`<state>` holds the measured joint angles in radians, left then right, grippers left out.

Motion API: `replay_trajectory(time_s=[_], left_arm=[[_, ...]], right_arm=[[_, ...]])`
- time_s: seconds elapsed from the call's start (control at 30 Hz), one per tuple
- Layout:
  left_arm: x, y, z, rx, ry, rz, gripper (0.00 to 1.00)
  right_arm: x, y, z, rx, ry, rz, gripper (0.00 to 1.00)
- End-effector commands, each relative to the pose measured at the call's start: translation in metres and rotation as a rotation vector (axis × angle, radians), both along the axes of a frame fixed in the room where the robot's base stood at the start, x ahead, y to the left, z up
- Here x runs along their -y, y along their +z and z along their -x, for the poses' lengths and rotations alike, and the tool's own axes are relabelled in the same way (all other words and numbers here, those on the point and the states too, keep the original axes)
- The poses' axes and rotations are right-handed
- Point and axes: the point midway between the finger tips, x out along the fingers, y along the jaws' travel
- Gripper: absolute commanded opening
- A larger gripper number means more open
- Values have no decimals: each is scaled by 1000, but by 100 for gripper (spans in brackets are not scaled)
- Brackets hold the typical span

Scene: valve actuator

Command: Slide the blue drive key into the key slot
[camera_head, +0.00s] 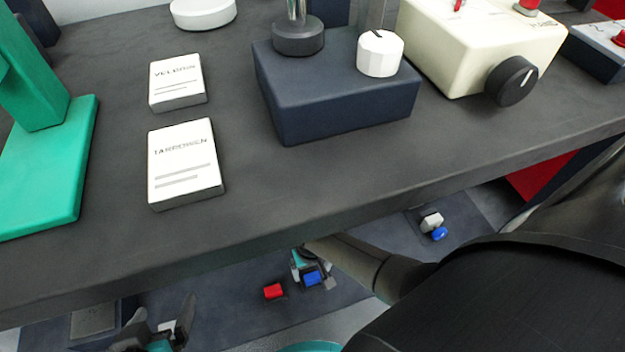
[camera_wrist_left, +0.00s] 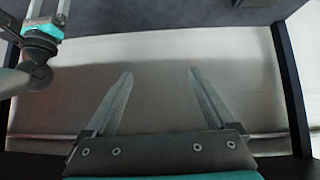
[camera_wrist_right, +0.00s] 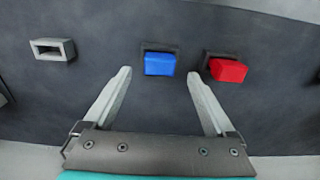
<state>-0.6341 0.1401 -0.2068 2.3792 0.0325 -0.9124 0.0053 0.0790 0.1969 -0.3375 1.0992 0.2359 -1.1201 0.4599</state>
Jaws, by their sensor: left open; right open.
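The blue drive key (camera_wrist_right: 159,64) is a small blue block at a dark socket in the dark panel. In the right wrist view it lies just beyond and between the fingertips of my right gripper (camera_wrist_right: 159,76), which is open and empty. The head view shows this blue block (camera_head: 312,279) at my right gripper (camera_head: 311,270), below the bench edge. A pale grey rectangular frame with a dark opening (camera_wrist_right: 52,50), which looks like the key slot, is left of it. My left gripper (camera_head: 160,330) is open and empty; in its wrist view (camera_wrist_left: 160,76) it faces a pale surface.
A red block (camera_wrist_right: 228,70) sits close beside the blue key; it also shows in the head view (camera_head: 273,291). A pale piece with a blue part (camera_head: 439,233) lies farther right. The bench (camera_head: 250,215) overhangs this area. Dark posts (camera_wrist_left: 288,85) flank the left gripper's pale surface.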

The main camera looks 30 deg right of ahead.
Motion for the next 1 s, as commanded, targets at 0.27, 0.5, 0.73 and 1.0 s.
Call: replay_trajectory(time_s=[0.27, 0.5, 0.73, 1.0], left_arm=[[19, 1, -9, 137, -18, 74, 89], [33, 6, -13, 255, -27, 140, 89], [44, 12, -13, 365, -30, 205, 89], [52, 21, -11, 471, -26, 270, 89]], right_arm=[[1, -11, 1, 0, 0, 0, 90], [1, -20, 1, 0, 0, 1, 90], [1, -28, 1, 0, -1, 1, 90], [1, -36, 1, 0, -1, 1, 90]])
